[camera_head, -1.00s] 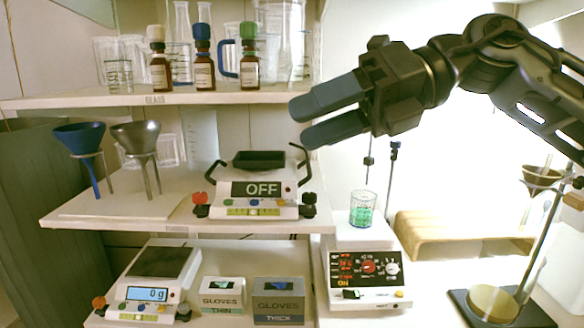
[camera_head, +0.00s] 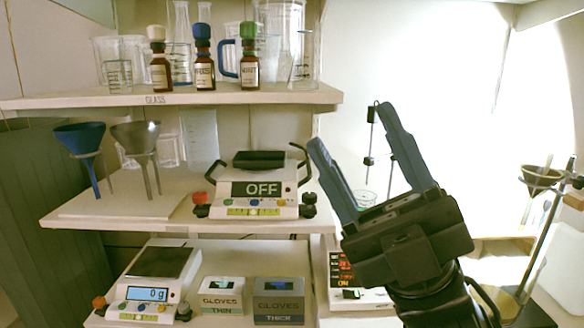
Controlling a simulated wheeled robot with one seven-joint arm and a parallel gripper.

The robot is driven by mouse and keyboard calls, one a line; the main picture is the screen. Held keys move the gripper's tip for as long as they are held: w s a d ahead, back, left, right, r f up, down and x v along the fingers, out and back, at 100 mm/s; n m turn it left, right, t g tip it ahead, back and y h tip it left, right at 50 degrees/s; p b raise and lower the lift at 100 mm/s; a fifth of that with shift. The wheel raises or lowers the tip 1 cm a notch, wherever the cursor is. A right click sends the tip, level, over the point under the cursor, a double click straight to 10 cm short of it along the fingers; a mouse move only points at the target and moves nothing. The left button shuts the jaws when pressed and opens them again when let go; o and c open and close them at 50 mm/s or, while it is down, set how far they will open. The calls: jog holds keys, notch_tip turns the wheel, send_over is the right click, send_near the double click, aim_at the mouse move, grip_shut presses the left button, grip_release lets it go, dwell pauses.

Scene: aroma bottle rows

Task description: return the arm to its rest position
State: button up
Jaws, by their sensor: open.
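My gripper (camera_head: 348,122) is in the right half of the head view, with its two blue-grey fingers pointing up and spread apart. Nothing is between the fingers. The arm comes up from the bottom edge, in front of the hot plate (camera_head: 341,270), and hides most of it. The glass beaker (camera_head: 365,198) on the hot plate shows only in part behind the fingers. Three brown bottles stand upright in a row on the top shelf: one with a white cap (camera_head: 160,72), one with a blue cap (camera_head: 204,70) and one with a green cap (camera_head: 249,70).
The middle shelf holds a blue funnel (camera_head: 80,140), a metal funnel (camera_head: 137,138) and a device reading OFF (camera_head: 262,190). A scale (camera_head: 150,290) and two glove boxes (camera_head: 222,295) (camera_head: 279,300) stand below. A stand (camera_head: 540,235) with a brown funnel is at the right.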

jog(key=s+d+f+m+t+h, duration=0.3)
jog(key=s+f+m+t+h, duration=0.15)
jog(key=f+m+h, duration=0.4)
jog(key=s+d+f+m+t+h, duration=0.3)
jog(key=f+m+t+h, duration=0.25)
jog(key=m+h, duration=0.5)
jog(key=s+d+f+m+t+h, duration=0.3)
jog(key=s+f+m+t+h, duration=0.1)
jog(key=f+m+h, duration=0.5)
jog(key=s+d+f+m+g, duration=0.1)
jog(key=s+d+f+g, duration=0.2)
jog(key=s, duration=0.6)
jog(key=s+d+f+m+g, duration=0.1)
jog(key=s+d+f+g, duration=0.2)
jog(key=s+f+g, duration=0.3)
jog(key=s, duration=0.3)
jog(key=shift+s+d, duration=0.2)
jog(key=shift+d, duration=0.2)
